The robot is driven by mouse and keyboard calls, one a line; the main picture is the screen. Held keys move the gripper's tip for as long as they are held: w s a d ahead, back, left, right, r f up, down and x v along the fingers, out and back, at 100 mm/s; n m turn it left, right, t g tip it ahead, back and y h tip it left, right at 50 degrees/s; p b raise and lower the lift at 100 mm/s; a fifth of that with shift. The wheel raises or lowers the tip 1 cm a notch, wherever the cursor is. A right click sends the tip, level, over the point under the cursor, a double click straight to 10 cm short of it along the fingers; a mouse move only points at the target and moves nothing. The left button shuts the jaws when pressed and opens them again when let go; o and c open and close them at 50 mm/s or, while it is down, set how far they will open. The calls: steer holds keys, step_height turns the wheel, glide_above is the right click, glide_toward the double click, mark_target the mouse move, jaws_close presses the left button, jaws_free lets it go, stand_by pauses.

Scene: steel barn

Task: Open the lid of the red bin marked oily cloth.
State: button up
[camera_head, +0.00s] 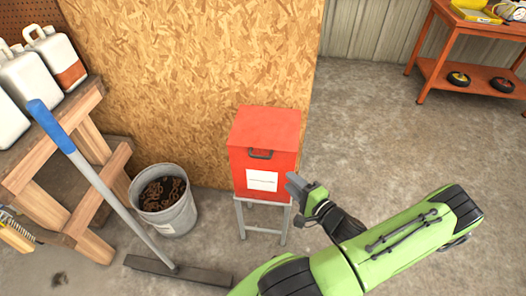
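The red bin (241,167) stands on a small grey metal stand (264,230) against the wood-chip board wall. Its flat red lid (266,126) lies closed on top. A dark handle (261,154) is at the lid's front edge. A white label (262,180) is on the front face; its print is too small to read. My gripper (295,184) is at the bin's lower right front corner, below the lid's level. Its fingers overlap the bin's edge in the picture; I cannot tell whether they touch it. Whether the fingers are apart is unclear.
A metal bucket (177,217) of rusty pieces stands left of the bin. A blue-handled broom (108,190) leans across the left front. White jugs (55,60) stand on a wooden bench (65,125). An orange table (440,70) is at the back right. The right floor is clear.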

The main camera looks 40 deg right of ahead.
steer(key=b, duration=0.3)
glide_toward(262, 158)
steer(key=w, duration=0.3)
steer(key=w+f, duration=0.1)
steer(key=w, duration=0.3)
steer(key=w+d, duration=0.1)
steer(key=w, duration=0.2)
steer(key=shift+w+d+f, duration=0.1)
steer(key=shift+w+f, duration=0.25)
steer(key=shift+f, duration=0.05)
jaws_close()
